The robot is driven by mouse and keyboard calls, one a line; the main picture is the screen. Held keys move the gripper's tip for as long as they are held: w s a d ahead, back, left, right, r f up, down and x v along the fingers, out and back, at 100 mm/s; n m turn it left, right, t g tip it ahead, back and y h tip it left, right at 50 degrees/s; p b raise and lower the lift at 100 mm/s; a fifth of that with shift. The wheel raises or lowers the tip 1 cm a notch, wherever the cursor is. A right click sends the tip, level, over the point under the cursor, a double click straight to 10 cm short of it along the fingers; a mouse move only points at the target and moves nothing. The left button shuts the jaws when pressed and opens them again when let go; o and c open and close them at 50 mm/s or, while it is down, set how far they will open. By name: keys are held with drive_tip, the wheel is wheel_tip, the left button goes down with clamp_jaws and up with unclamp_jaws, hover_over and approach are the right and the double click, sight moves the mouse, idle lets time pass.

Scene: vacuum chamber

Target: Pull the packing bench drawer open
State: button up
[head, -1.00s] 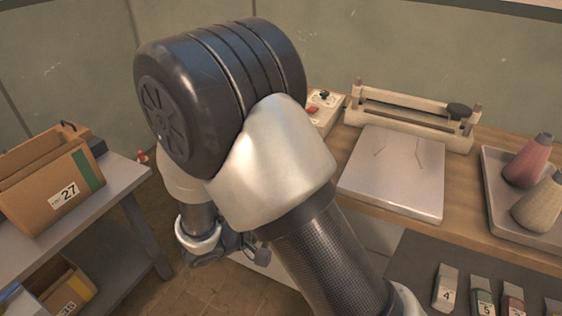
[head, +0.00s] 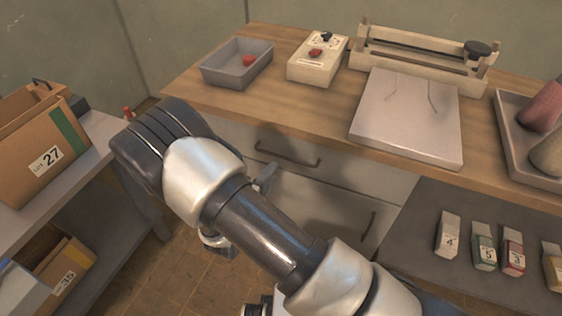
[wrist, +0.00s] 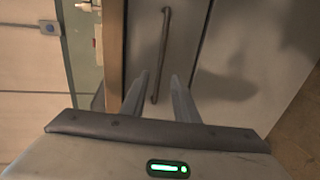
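The packing bench drawer (head: 250,140) is a pale grey front under the wooden top, flush with the bench. Its dark bar handle (head: 287,155) is in plain sight in the head view. In the wrist view the drawer front (wrist: 187,30) fills the middle, and the handle (wrist: 163,45) runs upright in the picture. My gripper (wrist: 159,77) is open and empty, its two fingers on either side of the handle's line. I cannot tell how far the fingertips are from the bar. In the head view my arm hides most of the gripper; only a bit (head: 265,178) shows.
A cupboard door with its own handle (head: 368,225) is below the drawer. The bench top carries a grey bin (head: 210,75), a control box (head: 308,70), a sealer (head: 420,60) and a white plate (head: 405,130). A shelf with cartons (head: 45,160) stands left.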

sight(283, 158)
drive_tip(key=x, duration=0.8)
drive_tip(key=shift+w+b, duration=0.25)
drive_tip(key=shift+b, duration=0.15)
clamp_jaws()
